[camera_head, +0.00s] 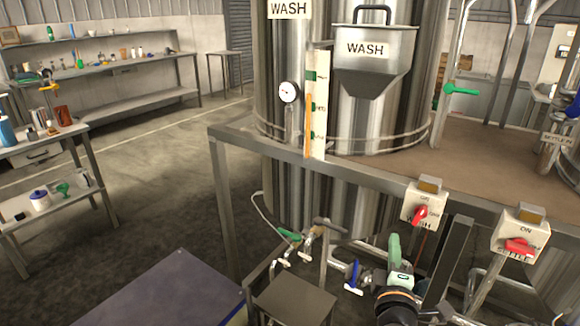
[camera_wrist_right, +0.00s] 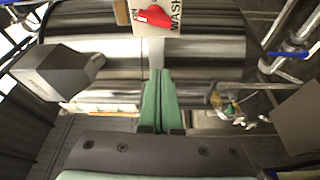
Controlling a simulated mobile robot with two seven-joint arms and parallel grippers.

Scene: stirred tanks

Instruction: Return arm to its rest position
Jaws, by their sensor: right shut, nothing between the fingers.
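My right gripper (camera_head: 394,248) is at the bottom of the head view, right of centre, with my dark wrist below it. Its green fingers point up, below the WASH switch box (camera_head: 424,205) with a red knob (camera_head: 420,215). In the right wrist view the green fingers (camera_wrist_right: 160,85) lie together with nothing between them. The red knob (camera_wrist_right: 152,16) and its WASH label are beyond the fingertips, with a gap in the picture. My left gripper is in neither view.
A steel WASH tank (camera_head: 285,90) with a hopper (camera_head: 370,75) stands behind a metal frame (camera_head: 270,148). A second switch box (camera_head: 522,235) is at right. Pipes and a blue-handled valve (camera_head: 353,275) are left of the gripper. Open floor (camera_head: 130,200) lies at left.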

